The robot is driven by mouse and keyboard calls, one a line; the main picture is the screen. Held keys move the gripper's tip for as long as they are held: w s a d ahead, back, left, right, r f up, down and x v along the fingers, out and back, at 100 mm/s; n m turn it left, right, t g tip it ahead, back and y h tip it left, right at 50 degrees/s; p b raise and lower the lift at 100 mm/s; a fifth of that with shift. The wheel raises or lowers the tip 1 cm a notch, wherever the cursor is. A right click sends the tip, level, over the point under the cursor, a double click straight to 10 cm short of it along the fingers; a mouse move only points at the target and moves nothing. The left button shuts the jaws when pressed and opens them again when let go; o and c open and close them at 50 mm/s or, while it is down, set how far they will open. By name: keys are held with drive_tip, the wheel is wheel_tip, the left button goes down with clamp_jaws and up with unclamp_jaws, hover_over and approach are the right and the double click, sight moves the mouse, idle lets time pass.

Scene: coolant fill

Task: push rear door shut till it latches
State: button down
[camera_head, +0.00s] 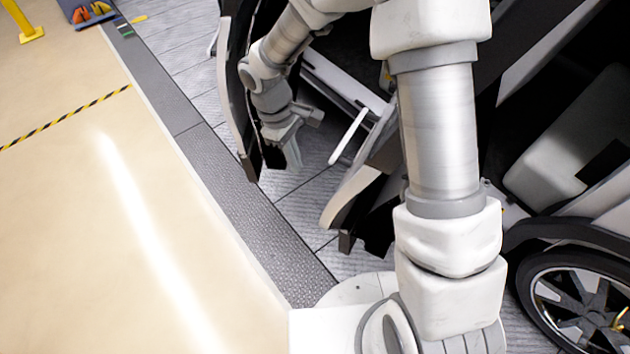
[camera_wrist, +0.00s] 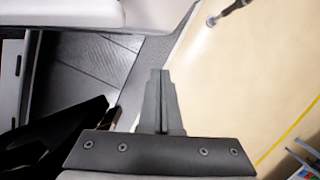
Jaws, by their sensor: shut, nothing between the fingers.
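A car door panel (camera_head: 236,95) stands open at the upper left in the head view, seen nearly edge-on. A second open panel (camera_head: 350,190) with a pale edge and dark lower corner is nearer, left of my arm. I cannot tell for sure which is the rear door. My gripper (camera_head: 292,152) is shut and empty, pointing down between the two panels, close to the far panel's inner side; contact is unclear. In the wrist view my shut fingers (camera_wrist: 161,98) point at the floor strip, with a light grey panel (camera_wrist: 90,14) at the upper left.
A car wheel (camera_head: 582,302) and the dark cabin opening are at the right. My arm hides part of the car. A grey textured floor strip (camera_head: 235,185) borders open beige floor (camera_head: 90,230) at the left. A blue bin (camera_head: 88,12) stands far off.

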drive_tip(key=s+d+f, duration=0.1)
drive_tip(key=d+f, duration=0.1)
drive_tip(key=f, duration=0.3)
drive_tip(key=s+d+f+p, duration=0.1)
drive_tip(key=s+d+f, duration=0.1)
drive_tip(key=f, duration=0.3)
drive_tip(key=shift+s+d+f, duration=0.2)
drive_tip(key=shift+s+d, duration=0.1)
drive_tip(key=shift+d, duration=0.3)
